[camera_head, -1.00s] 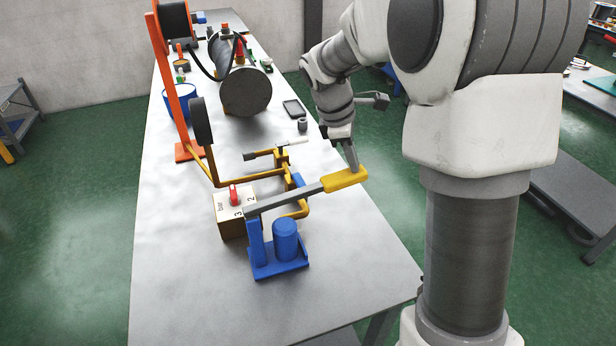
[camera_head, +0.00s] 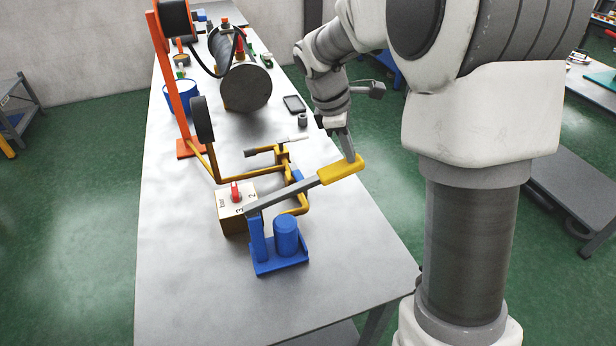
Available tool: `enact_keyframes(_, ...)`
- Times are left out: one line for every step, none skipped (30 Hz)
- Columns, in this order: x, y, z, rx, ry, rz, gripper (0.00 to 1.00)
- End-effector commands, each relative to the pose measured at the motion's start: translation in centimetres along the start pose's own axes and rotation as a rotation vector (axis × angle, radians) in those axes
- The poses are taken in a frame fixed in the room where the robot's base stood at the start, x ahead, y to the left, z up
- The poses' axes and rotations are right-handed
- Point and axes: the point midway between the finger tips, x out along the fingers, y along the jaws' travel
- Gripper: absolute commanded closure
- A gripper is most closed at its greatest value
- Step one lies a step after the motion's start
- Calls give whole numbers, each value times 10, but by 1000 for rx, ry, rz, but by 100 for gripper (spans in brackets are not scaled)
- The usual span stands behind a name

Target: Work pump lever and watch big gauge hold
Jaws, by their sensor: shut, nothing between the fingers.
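The blue hand pump (camera_head: 281,262) stands on the bench, with a blue cylinder at its right. Its grey lever (camera_head: 285,197) slopes up to the right and ends in a yellow handle (camera_head: 341,170). My gripper (camera_head: 350,157) is shut and empty, pointing down at the handle's far end; its tips look to be at or against the handle, but contact is unclear. A dark round disc (camera_head: 203,119) on the yellow pipe, likely the big gauge, is seen nearly edge-on, so its dial and reading are hidden.
A box with a red selector knob (camera_head: 236,192) stands just left of the pump. Yellow pipework (camera_head: 296,190) runs behind the lever. A large dark cylinder (camera_head: 246,88) and an orange post (camera_head: 184,100) stand farther back. The bench (camera_head: 210,300) is bare in front.

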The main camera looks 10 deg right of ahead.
Motion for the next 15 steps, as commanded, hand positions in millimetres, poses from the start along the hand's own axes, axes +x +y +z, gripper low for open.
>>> enact_keyframes(0,0,0,0,0,0,100)
enact_keyframes(0,0,0,0,0,0,100)
enact_keyframes(0,0,0,0,0,0,100)
enact_keyframes(0,0,0,0,0,0,100)
enact_keyframes(-1,0,0,0,0,0,100)
enact_keyframes(-3,0,0,0,0,1,100)
enact_keyframes(-5,0,0,0,0,1,100)
enact_keyframes(-7,0,0,0,0,1,100)
enact_keyframes(-10,1,0,0,1,1,100)
enact_keyframes(-12,1,1,-1,1,1,100)
enact_keyframes(-15,1,1,-1,1,1,100)
enact_keyframes(-18,1,1,-1,1,1,100)
enact_keyframes(-21,1,1,-1,1,1,100)
enact_keyframes(-23,1,1,0,1,1,100)
enact_keyframes(-27,1,1,0,1,1,100)
